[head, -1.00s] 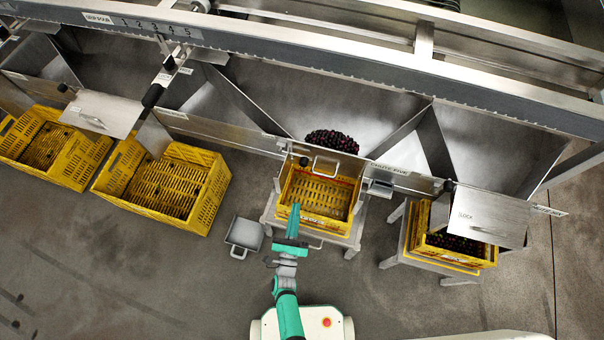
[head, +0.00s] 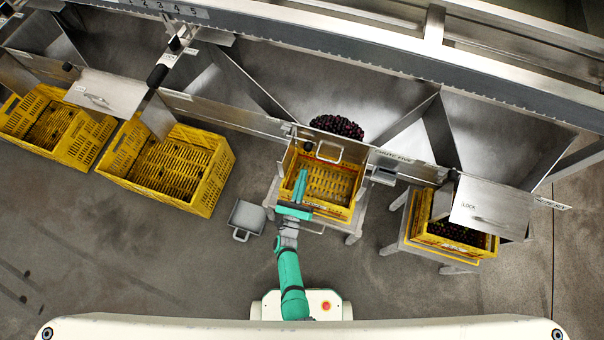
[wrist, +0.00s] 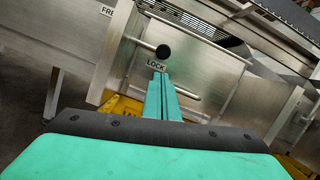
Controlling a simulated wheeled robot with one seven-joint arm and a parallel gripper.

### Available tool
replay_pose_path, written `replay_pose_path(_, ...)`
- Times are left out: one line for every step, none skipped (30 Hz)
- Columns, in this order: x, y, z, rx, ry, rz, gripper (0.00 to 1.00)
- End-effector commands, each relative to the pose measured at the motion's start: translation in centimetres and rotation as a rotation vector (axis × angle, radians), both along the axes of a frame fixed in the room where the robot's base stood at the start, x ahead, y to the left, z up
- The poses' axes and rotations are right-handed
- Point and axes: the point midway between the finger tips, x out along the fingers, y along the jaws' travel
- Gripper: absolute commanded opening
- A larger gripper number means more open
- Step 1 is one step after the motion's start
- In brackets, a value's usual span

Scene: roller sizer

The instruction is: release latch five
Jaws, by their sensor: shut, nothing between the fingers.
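Latch five's black knob (wrist: 163,51) is on a rod across the metal gate (wrist: 190,62) in the wrist view, just above a LOCK label (wrist: 156,66). The gate has a bar handle below the label. In the head view, the gate's handle (head: 329,153) shows beside the chute five label (head: 397,162). My gripper (wrist: 161,76) is shut and empty, its green fingertips just below the knob in the wrist view; I cannot tell whether they touch the gate. In the head view my gripper (head: 303,173) is over the yellow crate (head: 352,203) in front of this gate.
Dark fruit (head: 337,125) is heaped behind the gate. The crate stands on a metal stand. A grey box (head: 246,217) lies on the floor to its left. A filled crate (head: 455,252) stands right, under another LOCK gate (head: 490,208). Yellow crates (head: 170,165) stand left.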

Motion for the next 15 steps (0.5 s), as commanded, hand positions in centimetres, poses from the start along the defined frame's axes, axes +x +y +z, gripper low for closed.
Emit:
replay_pose_path(1.0,-0.3,0.3,0.0,-0.002,-0.002,0.0)
replay_pose_path(1.5,-0.4,0.4,0.0,-0.003,-0.002,0.0)
replay_pose_path(2.1,-0.6,0.6,0.0,-0.003,-0.002,0.0)
replay_pose_path(2.6,-0.8,0.7,-0.001,-0.002,-0.003,0.0)
replay_pose_path(3.1,-0.9,0.8,-0.001,-0.001,-0.002,0.0)
replay_pose_path(3.7,-1.0,1.0,-0.001,-0.002,-0.002,0.0)
replay_pose_path(4.1,-1.1,1.1,-0.001,-0.001,-0.002,0.0)
replay_pose_path(4.5,-1.2,1.2,-0.001,-0.001,-0.002,0.0)
replay_pose_path(5.0,-1.3,1.2,-0.001,0.0,-0.002,0.0)
replay_pose_path(5.3,-1.5,1.3,-0.001,0.0,-0.002,0.0)
replay_pose_path(5.6,-1.6,1.4,0.0,0.0,-0.003,0.0)
replay_pose_path(6.0,-1.7,1.5,-0.001,0.0,-0.004,0.0)
replay_pose_path(6.2,-1.8,1.5,-0.001,0.0,-0.004,0.0)
replay_pose_path(6.3,-1.9,1.6,-0.001,0.0,-0.005,0.0)
replay_pose_path(6.5,-2.0,1.6,-0.001,0.0,-0.005,0.0)
